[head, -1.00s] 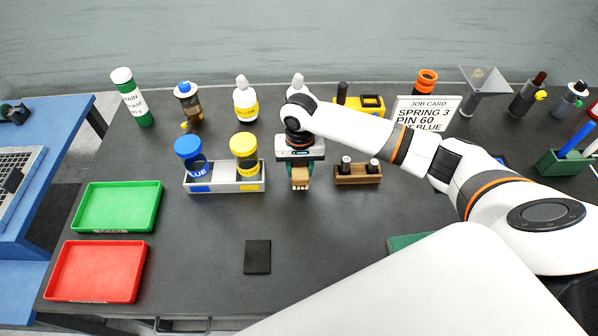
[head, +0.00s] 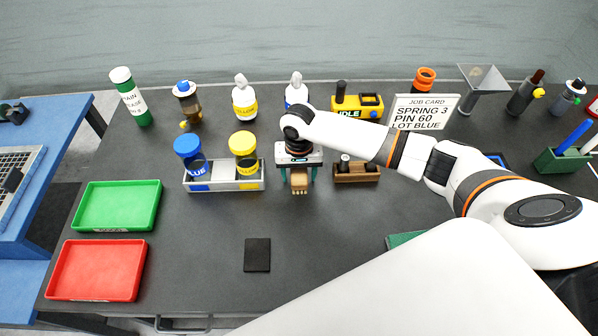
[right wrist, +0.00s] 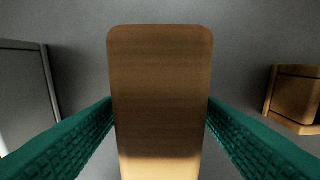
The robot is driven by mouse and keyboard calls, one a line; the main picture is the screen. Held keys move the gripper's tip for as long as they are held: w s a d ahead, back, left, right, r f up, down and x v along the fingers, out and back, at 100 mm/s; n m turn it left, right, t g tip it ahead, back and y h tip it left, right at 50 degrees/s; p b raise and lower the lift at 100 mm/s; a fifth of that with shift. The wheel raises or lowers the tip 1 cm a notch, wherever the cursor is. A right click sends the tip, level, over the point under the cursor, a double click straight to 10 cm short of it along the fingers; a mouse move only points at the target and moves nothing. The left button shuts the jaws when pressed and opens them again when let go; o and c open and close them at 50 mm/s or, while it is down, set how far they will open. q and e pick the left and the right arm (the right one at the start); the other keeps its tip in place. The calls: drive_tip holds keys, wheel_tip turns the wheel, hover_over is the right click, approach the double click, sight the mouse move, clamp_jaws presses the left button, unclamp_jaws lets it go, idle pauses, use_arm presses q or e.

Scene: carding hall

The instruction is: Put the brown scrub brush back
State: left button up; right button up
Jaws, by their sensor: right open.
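The brown scrub brush (head: 299,183) is a small wooden block with pale tips at its near end. In the head view it is at the middle of the dark bench, between the grey cup tray and a small wooden holder. My right gripper (head: 299,171) is over it, open, with a green finger on each side. In the right wrist view the brush (right wrist: 160,85) lies between the green fingers of the right gripper (right wrist: 160,130). Whether the fingers touch it is unclear. The gripper body hides the brush's far part. My left gripper is not in view.
The grey tray (head: 224,187) with blue and yellow cups is close left; the wooden holder (head: 356,178) is close right. Bottles, a yellow device (head: 357,106) and the job card (head: 424,112) stand behind. Green (head: 117,206) and red (head: 97,270) trays lie left. The front middle is mostly clear.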

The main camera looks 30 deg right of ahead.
sight(299, 170)
wheel_tip(299, 170, up, 12)
drive_tip(key=b, duration=0.1)
drive_tip(key=shift+r, duration=0.15)
idle(0.6)
